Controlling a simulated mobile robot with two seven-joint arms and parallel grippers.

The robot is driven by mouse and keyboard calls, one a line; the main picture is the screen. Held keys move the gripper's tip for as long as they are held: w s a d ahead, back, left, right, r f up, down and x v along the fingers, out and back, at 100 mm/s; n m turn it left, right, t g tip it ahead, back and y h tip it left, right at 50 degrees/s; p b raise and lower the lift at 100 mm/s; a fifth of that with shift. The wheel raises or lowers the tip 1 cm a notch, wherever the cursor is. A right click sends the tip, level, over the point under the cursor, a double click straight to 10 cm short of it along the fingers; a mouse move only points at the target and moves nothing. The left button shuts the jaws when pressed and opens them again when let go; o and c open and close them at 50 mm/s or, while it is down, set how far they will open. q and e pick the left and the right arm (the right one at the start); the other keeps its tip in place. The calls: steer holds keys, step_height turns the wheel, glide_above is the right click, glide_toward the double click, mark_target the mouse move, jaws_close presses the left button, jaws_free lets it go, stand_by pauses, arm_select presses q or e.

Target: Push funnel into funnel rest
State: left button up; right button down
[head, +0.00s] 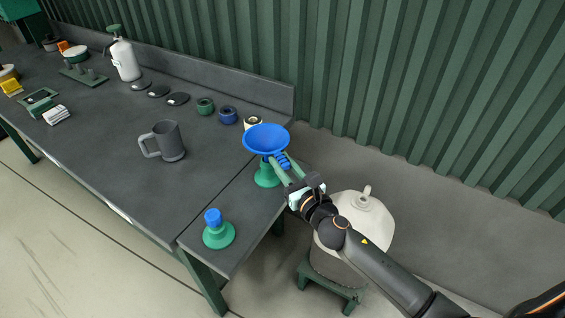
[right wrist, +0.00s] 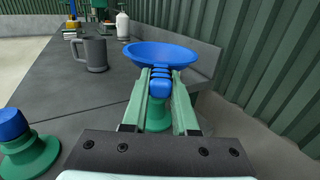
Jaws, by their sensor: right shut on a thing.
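The blue funnel (head: 266,139) has its wide bowl facing up, and it also shows in the right wrist view (right wrist: 160,53). My right gripper (head: 284,168) is shut on the funnel's ribbed blue grip (right wrist: 161,82), on the near right side of the bowl. A green flared stand (head: 266,177), apparently the funnel rest, stands upright on the table directly below the funnel. It shows between and below my fingers in the right wrist view (right wrist: 158,118). The funnel's spout is hidden, so I cannot tell how deep it sits in the stand. My left gripper is not in view.
A second green stand with a blue top (head: 218,230) is at the table's near corner. A grey mug (head: 166,142) stands left of the funnel. Green, blue and pale rolls (head: 228,115) line the back. A cream container (head: 360,222) stands beyond the table's right edge, under my arm.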

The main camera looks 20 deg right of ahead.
steer(key=shift+f, duration=0.25)
steer(key=c, duration=1)
jaws_free()
steer(key=o, duration=0.4)
steer(key=shift+r, duration=0.1)
steer(key=shift+s, duration=0.2)
steer(key=shift+s+d, duration=0.15)
steer(key=shift+s, duration=0.8)
steer(key=shift+s+d, duration=0.15)
steer(key=shift+s, duration=0.8)
steer(key=shift+s, duration=0.15)
